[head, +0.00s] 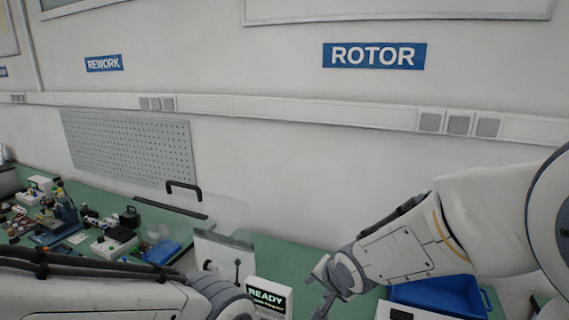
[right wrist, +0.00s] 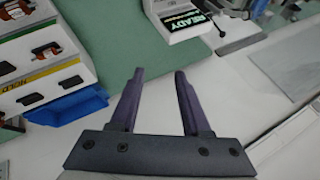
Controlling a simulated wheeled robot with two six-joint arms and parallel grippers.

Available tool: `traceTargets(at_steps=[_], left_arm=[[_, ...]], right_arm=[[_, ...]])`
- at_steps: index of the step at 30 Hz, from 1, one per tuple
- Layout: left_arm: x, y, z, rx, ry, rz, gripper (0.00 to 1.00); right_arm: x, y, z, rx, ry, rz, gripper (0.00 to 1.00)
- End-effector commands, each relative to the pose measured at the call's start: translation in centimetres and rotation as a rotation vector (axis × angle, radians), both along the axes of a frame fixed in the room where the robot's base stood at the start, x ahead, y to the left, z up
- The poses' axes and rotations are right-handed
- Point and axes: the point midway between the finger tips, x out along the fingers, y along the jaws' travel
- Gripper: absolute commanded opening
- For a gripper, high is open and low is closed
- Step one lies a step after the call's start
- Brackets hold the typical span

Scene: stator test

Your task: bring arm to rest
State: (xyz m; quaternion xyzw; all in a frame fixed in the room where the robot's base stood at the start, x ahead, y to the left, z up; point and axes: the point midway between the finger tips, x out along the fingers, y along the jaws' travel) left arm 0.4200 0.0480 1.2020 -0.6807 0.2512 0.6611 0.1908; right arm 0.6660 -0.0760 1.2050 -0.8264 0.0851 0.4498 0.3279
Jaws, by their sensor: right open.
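My right arm comes in from the right in the head view, with its gripper (head: 325,292) low beside the white tester with the READY screen (head: 267,298). In the right wrist view my right gripper (right wrist: 159,72) is open, its two dark fingers apart with nothing between them. The tester (right wrist: 185,20) shows ahead of the fingers at the top of that view. My left arm crosses the lower left of the head view, and its gripper is out of the picture.
A blue bin (head: 438,297) lies under my right arm; it also shows in the right wrist view (right wrist: 65,106) beside a white rack (right wrist: 35,55) marked HOLD. A clear panel with a black handle (head: 184,190) stands behind the tester. The green bench is cluttered at left.

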Motion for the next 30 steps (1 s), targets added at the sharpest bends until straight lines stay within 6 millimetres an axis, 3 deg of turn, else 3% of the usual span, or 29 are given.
traceTargets(at_steps=[1,3,6,12,21,22,30], left_arm=[[0.0,0.0,0.0,0.0,0.0,0.0,0.5],[0.0,0.0,0.0,0.0,0.0,0.0,0.5],[0.0,0.0,0.0,0.0,0.0,0.0,0.5],[0.0,0.0,0.0,0.0,0.0,0.0,0.5],[0.0,0.0,0.0,0.0,0.0,0.0,0.5],[0.0,0.0,0.0,0.0,0.0,0.0,0.5],[0.0,0.0,-1.8,0.0,0.0,0.0,0.5]], right_arm=[[-1.1,-2.1,-1.0,-0.081,0.036,0.046,0.47],[-2.5,-4.2,-2.2,-0.17,0.084,0.121,0.47],[-4.3,-6.1,-3.3,-0.253,0.141,0.211,0.47],[-7.1,-8.6,-4.7,-0.348,0.229,0.355,0.47],[-10.7,-10.8,-6.1,-0.413,0.325,0.537,0.47],[-11.1,-10.9,-6.3,-0.417,0.335,0.555,0.47],[-13.2,-5.9,-6.4,-0.426,0.333,0.726,0.47]])
